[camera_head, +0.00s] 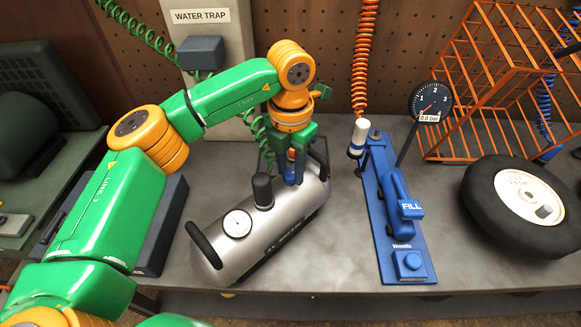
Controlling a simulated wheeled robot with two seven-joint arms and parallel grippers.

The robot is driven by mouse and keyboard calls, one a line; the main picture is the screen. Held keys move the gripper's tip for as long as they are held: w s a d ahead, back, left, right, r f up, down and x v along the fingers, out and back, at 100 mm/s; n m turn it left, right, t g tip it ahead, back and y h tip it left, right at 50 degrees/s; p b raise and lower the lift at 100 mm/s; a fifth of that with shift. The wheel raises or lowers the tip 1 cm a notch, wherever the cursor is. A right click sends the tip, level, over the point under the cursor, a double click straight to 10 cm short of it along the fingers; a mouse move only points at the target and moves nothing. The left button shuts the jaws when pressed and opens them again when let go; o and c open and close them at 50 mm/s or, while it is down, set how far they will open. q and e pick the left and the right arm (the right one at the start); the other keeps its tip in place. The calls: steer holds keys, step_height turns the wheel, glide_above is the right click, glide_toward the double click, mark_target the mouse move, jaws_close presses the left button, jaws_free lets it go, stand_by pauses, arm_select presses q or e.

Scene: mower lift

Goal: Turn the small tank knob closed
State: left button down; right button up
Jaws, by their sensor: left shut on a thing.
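A small silver tank (290,232) lies on its side on the grey bench, with a black handle at its near left end. On top it carries a round white gauge (237,223) and an upright black cylindrical fitting (262,191). My left gripper (294,180) reaches down from above, its fingertips at the top of the tank just right of the black fitting. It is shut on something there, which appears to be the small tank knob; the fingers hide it. My right gripper is not in view.
A blue pump stand (408,263) marked FILL stands right of the tank, with a gauge (431,101) reading 0.0 bar. A black-tyred wheel (482,205) and an orange wire cage (459,153) are farther right. A WATER TRAP panel (233,41) is behind. Bare bench lies between tank and stand.

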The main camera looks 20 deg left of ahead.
mark_target(290, 173)
arm_select(q)
steer(key=m, duration=1.2)
steer(key=shift+m, duration=0.3)
stand_by(0.5)
steer(key=c, duration=0.5)
jaws_free()
step_height(290, 173, up, 7)
steer(key=shift+r, duration=0.1)
